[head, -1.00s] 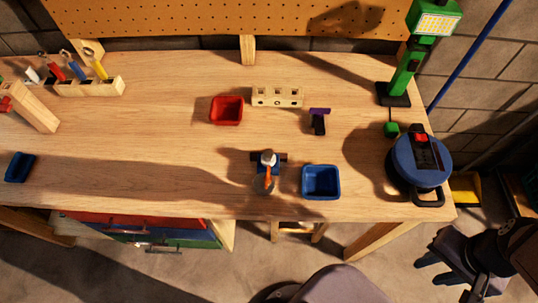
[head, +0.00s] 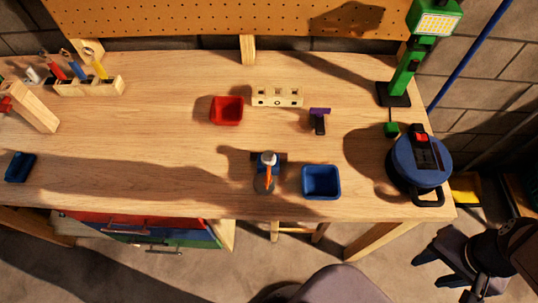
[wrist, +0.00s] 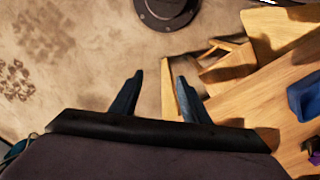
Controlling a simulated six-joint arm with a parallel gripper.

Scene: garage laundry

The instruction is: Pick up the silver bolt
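I cannot make out a silver bolt for certain in either view. A small blue item with a pale grey top, an orange part and a grey round part (head: 267,170) stands near the bench's front edge; its details are too small to tell. My gripper (head: 424,277) is beyond the bench's front right corner, over the floor side. In the wrist view, its two dark fingers (wrist: 160,77) are spread apart with nothing between them.
The wooden bench (head: 130,130) holds a red bin (head: 227,111), a blue bin (head: 321,182), a wooden block with holes (head: 277,97), a purple-and-black tool (head: 319,121), a blue round device (head: 420,162) and a green lamp (head: 405,75). A stool (head: 340,287) stands in front.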

